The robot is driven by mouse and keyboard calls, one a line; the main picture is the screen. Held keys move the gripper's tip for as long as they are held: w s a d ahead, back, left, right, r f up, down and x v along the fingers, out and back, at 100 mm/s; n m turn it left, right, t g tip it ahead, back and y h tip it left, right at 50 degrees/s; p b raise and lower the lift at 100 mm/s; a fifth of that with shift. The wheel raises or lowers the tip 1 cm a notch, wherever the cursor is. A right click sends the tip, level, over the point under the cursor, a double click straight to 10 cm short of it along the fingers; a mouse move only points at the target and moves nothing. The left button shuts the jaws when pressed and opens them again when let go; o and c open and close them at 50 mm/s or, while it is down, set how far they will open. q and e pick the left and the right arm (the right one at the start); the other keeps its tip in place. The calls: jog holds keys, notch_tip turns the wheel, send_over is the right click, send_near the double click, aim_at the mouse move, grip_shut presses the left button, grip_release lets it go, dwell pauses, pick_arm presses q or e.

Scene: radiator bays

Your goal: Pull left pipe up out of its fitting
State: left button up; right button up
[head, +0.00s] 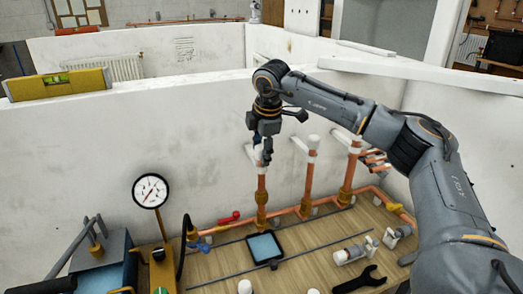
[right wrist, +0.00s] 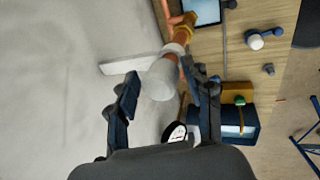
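The left pipe (head: 261,188) is an upright copper pipe with a white top. It stands in a brass fitting (head: 261,198) on the horizontal copper line. My right gripper (head: 262,155) is directly above the pipe, pointing down at its white top. In the right wrist view, the right gripper's fingers (right wrist: 160,78) are apart on either side of the white top (right wrist: 160,80), with small gaps showing. The copper part (right wrist: 180,35) runs on beyond the fingertips. The fingers partly hide the top in the head view.
The middle pipe (head: 307,180) and right pipe (head: 349,172) stand to the right. A pressure gauge (head: 151,191) and blue device (head: 105,265) are at left. White walls stand behind and right.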

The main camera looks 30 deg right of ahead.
jog(key=c, duration=0.5)
jog(key=shift+r+p, duration=1.1)
jog(key=shift+r, duration=1.05)
jog(key=o, duration=0.7)
jog(key=shift+o, duration=0.8)
jog(key=shift+f, duration=0.1)
jog(key=shift+w+f, duration=0.15)
jog(key=p+v, duration=0.2)
jog(key=v, duration=0.5)
